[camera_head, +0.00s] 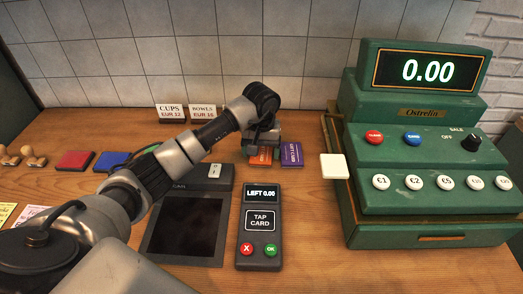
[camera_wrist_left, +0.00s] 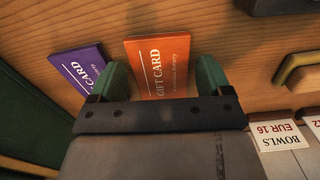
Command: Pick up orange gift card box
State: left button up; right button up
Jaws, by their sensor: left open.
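The orange gift card box (camera_head: 261,157) lies on the wooden counter, partly hidden by my left gripper (camera_head: 263,146) in the head view. In the left wrist view the orange box (camera_wrist_left: 158,58) shows its "GIFT CARD" text. My left gripper (camera_wrist_left: 164,78) is open there, with one green finger at each side of the box's near part. I cannot tell whether the fingers touch it. My right gripper is not in view.
A purple gift card box (camera_head: 291,154) lies close beside the orange one. A card terminal (camera_head: 259,226) is in front, and a green cash register (camera_head: 430,180) stands right. Price signs (camera_head: 203,112) stand at the back near the tiled wall.

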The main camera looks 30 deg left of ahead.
pick_arm(q)
jog(key=shift+f, duration=0.65)
jog(key=c, duration=0.7)
jog(key=shift+r, duration=0.15)
